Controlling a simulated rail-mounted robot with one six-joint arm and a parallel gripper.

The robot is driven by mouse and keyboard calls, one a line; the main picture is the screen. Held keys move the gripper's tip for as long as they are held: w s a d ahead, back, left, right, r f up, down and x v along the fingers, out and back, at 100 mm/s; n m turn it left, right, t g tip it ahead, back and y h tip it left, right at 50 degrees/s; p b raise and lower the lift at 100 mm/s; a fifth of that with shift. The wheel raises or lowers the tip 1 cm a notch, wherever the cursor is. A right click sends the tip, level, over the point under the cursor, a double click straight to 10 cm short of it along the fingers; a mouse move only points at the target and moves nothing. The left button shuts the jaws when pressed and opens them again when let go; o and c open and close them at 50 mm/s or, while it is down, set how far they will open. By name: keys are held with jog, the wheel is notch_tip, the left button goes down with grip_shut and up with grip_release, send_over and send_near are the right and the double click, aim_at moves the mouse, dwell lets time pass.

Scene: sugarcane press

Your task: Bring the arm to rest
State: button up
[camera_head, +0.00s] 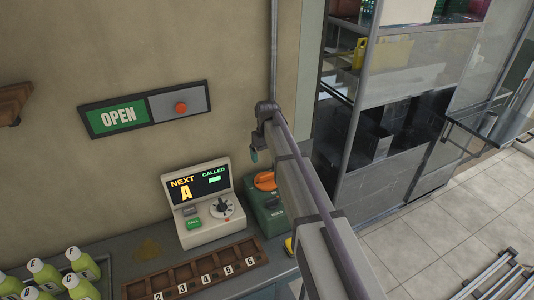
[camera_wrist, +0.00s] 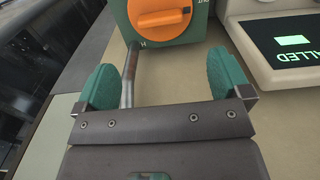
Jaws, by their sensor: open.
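My arm runs from the lower right up to the middle of the head view. My gripper (camera_wrist: 165,82) shows in the wrist view with its two green-padded fingers wide apart and nothing between them. In the head view, a green fingertip (camera_head: 254,155) shows at the arm's far end, above the counter and close to the wall. Beyond the fingers in the wrist view is a green box with an orange knob (camera_wrist: 160,15). A metal rod (camera_wrist: 129,75) on the box shows near the left finger. I cannot tell whether they touch.
The counter (camera_head: 120,245) holds a display console (camera_head: 200,205) reading "NEXT A", a numbered wooden rack (camera_head: 195,276) and several lettered bottles (camera_head: 60,275). An "OPEN" sign (camera_head: 119,116) with a red button is on the wall. Metal shelving (camera_head: 365,70) stands at right. The tiled floor is partly clear.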

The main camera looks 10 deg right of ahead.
jog(key=shift+f, duration=0.15)
jog(key=s+m, duration=0.2)
jog(key=s, duration=2.9)
jog(key=shift+m, duration=0.4)
jog(key=shift+w, duration=0.1)
